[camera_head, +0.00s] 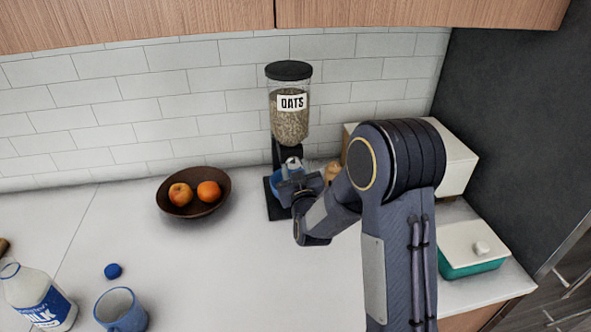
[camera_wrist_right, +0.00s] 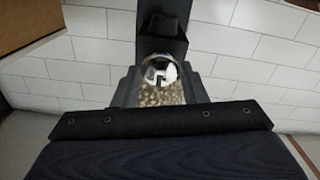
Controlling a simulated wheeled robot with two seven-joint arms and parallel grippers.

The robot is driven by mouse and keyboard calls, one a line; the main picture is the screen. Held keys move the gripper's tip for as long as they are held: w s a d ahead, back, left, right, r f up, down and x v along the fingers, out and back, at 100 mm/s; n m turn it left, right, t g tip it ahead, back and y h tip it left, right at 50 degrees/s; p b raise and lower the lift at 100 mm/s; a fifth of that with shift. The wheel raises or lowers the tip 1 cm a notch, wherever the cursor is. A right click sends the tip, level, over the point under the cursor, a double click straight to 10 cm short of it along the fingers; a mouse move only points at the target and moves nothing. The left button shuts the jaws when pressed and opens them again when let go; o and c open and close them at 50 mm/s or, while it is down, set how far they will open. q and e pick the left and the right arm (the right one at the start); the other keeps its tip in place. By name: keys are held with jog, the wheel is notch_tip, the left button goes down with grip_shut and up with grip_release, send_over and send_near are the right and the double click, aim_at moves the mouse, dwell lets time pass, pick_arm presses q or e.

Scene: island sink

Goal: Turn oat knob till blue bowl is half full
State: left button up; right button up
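The oat dispenser (camera_head: 290,112), clear with a black lid and an OATS label, stands against the tiled wall and holds oats. Its shiny knob (camera_head: 293,161) is at the front below the container. It also shows in the right wrist view (camera_wrist_right: 160,69), with oats beside it. The blue bowl (camera_head: 276,177) is under the dispenser, mostly hidden by my right gripper, so its fill cannot be seen. My right gripper (camera_head: 293,176) is in front of the dispenser, close to the knob. Its fingers are too small and hidden to read. My left gripper is not in view.
A brown bowl (camera_head: 208,207) with an apple and an orange sits left of the dispenser. A milk bottle (camera_head: 40,298), blue cap (camera_head: 113,271) and mug (camera_head: 121,312) are at front left. A white box (camera_head: 455,165) and teal dish (camera_head: 472,262) are right. The middle counter is clear.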

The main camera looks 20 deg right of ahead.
jog(key=c, duration=0.5)
jog(key=shift+f+m+b, duration=0.15)
jog(key=shift+m+b, duration=0.15)
jog(key=shift+b, duration=0.45)
jog(key=m+b, duration=0.7)
jog(key=b, duration=0.5)
jog(key=shift+m, duration=0.4)
jog(key=shift+m+b, duration=1.7)
jog(key=shift+r, duration=0.2)
jog(key=o, duration=1)
jog(key=shift+s, duration=0.1)
